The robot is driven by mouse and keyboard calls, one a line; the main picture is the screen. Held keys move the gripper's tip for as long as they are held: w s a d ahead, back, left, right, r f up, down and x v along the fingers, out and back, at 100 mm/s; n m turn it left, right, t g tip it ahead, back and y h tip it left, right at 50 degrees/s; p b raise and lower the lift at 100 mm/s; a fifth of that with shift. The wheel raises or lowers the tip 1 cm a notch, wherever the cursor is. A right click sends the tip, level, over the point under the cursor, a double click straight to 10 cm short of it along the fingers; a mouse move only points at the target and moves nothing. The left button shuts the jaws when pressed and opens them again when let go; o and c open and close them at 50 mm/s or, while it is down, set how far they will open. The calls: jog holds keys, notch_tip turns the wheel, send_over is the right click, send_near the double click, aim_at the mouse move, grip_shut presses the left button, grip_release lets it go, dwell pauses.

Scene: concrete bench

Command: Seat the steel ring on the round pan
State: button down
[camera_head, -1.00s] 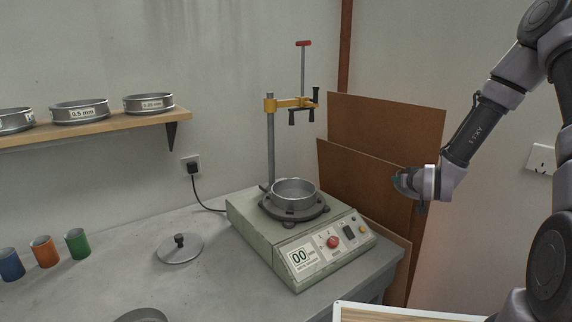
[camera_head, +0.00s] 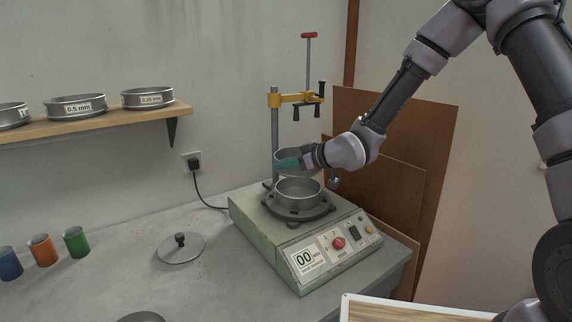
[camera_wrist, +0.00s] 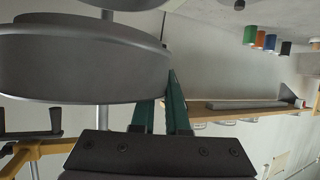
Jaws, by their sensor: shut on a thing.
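The steel ring (camera_head: 310,168) is a grey metal hoop held in my gripper (camera_head: 288,163) by its wall, with teal fingers. It hangs just above the round pan (camera_head: 298,194), apparently slightly tilted, with a small gap showing between them. The round pan sits on the dark plate of the green-grey machine (camera_head: 262,237). In the wrist view the ring (camera_wrist: 75,65) fills the left side, beside my gripper's teal fingers (camera_wrist: 174,88). A grey edge at the top, probably the pan (camera_wrist: 125,4), shows there. The ring's far side is partly hidden.
A post with a yellow clamp arm (camera_head: 292,100) stands right behind the pan, close to the ring. A lid (camera_head: 181,252) lies on the bench left of the machine. Sieves stand on a wall shelf (camera_head: 120,117). Coloured cups (camera_head: 42,250) stand at the left. Brown boards (camera_head: 385,165) lean behind.

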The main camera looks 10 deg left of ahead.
send_over(286, 206)
jog(key=shift+w+a+f, duration=0.15)
jog(key=shift+w+f, duration=0.05)
jog(key=shift+f, duration=1.15)
jog(key=shift+w+a+f, duration=0.1)
jog(key=shift+w+f, duration=0.05)
jog(key=shift+f, duration=1.2)
jog(key=shift+s+d+f, duration=0.1)
jog(key=shift+f, duration=0.5)
jog(key=c, duration=0.8)
grip_release()
jog(key=shift+c, duration=0.2)
jog(key=v, duration=1)
jog(key=shift+s+d, duration=0.15)
jog(key=shift+d, duration=0.2)
jog(key=shift+r, duration=0.15)
